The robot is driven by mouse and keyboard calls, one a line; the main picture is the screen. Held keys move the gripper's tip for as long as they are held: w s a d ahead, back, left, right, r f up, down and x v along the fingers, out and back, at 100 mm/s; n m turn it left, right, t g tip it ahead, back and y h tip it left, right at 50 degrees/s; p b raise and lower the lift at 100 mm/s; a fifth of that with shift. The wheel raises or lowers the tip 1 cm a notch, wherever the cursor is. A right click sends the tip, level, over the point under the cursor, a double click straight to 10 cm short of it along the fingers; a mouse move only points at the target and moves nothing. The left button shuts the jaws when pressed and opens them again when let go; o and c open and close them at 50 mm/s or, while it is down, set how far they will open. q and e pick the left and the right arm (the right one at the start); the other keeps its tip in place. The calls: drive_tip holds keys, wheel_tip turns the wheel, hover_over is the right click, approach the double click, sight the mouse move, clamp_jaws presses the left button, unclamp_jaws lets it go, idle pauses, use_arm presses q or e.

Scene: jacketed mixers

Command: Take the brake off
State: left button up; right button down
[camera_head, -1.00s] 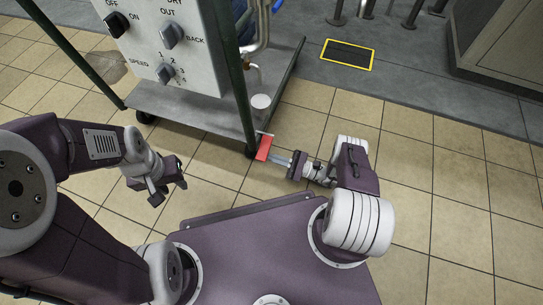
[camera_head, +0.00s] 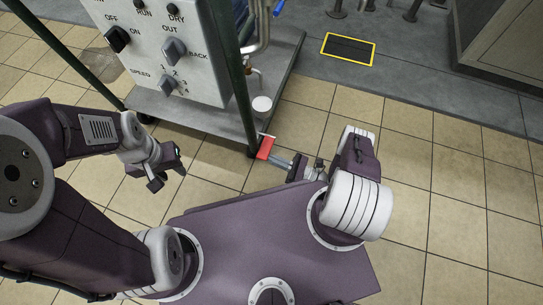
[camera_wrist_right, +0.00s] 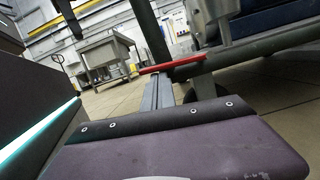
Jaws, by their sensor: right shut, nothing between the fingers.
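The brake appears as a red pedal (camera_head: 265,147) low at the near right corner of the cart, beside the foot of its green post. It also shows as a red bar (camera_wrist_right: 172,65) in the right wrist view. My right gripper (camera_head: 282,162) is shut and empty, its fingers pointing left at the pedal from the right. In the right wrist view the grey fingers (camera_wrist_right: 158,93) reach up to just under the red bar; I cannot tell whether they touch it. My left gripper (camera_head: 168,170) is open and empty, above the floor left of the pedal.
The wheeled cart (camera_head: 195,112) carries a control panel (camera_head: 155,60) with several knobs. Its green post (camera_head: 240,105) rises close behind the pedal. A yellow-edged floor grate (camera_head: 348,50) lies at the back, and a grey cabinet (camera_head: 505,45) stands back right. Tiled floor is clear at the right.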

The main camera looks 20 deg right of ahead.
use_arm(q)
drive_tip(key=shift+r, duration=0.35)
use_arm(e)
drive_tip(key=shift+r+m, duration=0.3)
drive_tip(key=shift+r, duration=0.2)
use_arm(q)
drive_tip(key=shift+p, duration=0.3)
use_arm(e)
drive_tip(key=shift+s+r, duration=0.1)
drive_tip(key=shift+r, duration=0.1)
